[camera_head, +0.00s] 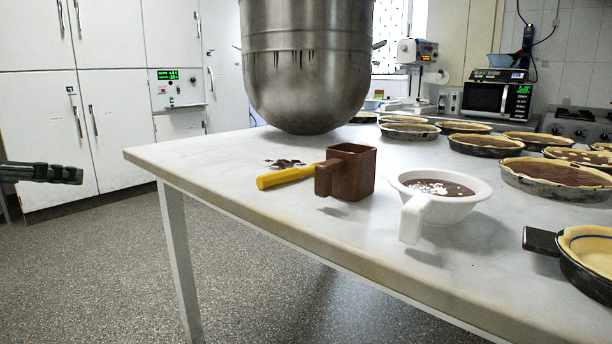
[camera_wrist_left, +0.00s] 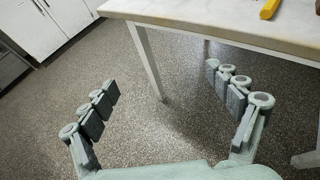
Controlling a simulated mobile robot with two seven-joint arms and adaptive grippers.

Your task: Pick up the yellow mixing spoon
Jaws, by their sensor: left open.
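The yellow mixing spoon (camera_head: 285,177) lies on the marble table (camera_head: 220,160), its handle end pointing left toward the near edge. Its far end is hidden behind a brown square mug, and a dark smear lies just behind it. In the left wrist view the tip of the yellow spoon (camera_wrist_left: 269,10) shows at the top right edge. My left gripper (camera_head: 80,174) is at the far left of the head view, off the table and well apart from the spoon. In the left wrist view the left gripper (camera_wrist_left: 163,82) is open and empty, with floor between its fingers. My right gripper is not in view.
The brown square mug (camera_head: 352,173) stands right beside the spoon. A white cup (camera_head: 441,194) with brown contents is to its right. A large steel bowl (camera_head: 306,75) hangs behind. Several filled pie tins crowd the right side. A dark-handled pan (camera_head: 541,241) is at front right. The table's left end is clear.

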